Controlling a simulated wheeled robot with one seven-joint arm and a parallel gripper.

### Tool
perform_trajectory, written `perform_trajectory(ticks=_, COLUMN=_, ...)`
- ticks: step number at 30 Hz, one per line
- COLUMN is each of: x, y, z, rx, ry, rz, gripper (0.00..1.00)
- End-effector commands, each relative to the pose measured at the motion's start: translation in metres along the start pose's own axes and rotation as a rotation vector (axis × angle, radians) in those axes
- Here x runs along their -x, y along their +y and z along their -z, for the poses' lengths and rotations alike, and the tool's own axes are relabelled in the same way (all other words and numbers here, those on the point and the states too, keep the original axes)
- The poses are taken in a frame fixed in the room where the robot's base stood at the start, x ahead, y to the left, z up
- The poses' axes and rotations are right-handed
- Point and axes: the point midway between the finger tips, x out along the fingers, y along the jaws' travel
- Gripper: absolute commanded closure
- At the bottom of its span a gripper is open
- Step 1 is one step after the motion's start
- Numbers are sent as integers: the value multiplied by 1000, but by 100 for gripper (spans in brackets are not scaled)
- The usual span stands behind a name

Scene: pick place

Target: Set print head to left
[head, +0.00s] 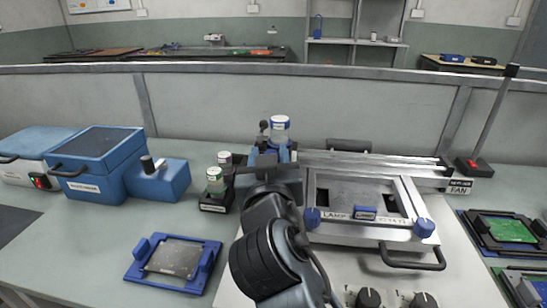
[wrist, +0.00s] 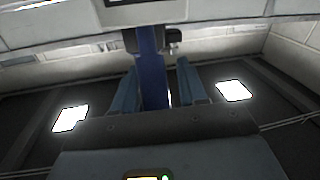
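A gap shows on the post's right side; contact on the left cannot be told.
A framed screen unit (head: 345,189) with blue knobs and a front handle (head: 412,262) stands right of my arm. Bottles in a black holder (head: 215,190) stand close on the left. A blue-framed plate (head: 173,260) lies on the left bench. A lever (head: 494,120) rises at right.

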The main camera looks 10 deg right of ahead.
Motion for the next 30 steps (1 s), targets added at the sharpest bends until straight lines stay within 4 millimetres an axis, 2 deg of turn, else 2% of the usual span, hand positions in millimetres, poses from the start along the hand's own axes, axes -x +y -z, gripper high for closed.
perform_trajectory(ticks=1, x=1, y=-3, z=0, rx=0, ry=2, rz=6, gripper=59)
perform_trajectory(ticks=5, x=1, y=-2, z=0, rx=-1, ry=1, rz=4, gripper=47)
perform_trajectory(ticks=14, x=4, y=0, z=0, rx=-1, ry=0, rz=0, gripper=47)
perform_trajectory(ticks=17, x=15, y=-1, z=-1, rx=-2, ry=-1, rz=1, gripper=47)
perform_trajectory(ticks=24, x=54, y=-1, z=-2, rx=-3, ry=-1, rz=3, gripper=47)
perform_trajectory(ticks=30, x=75, y=-1, z=-1, rx=-1, ry=0, rz=3, gripper=47)
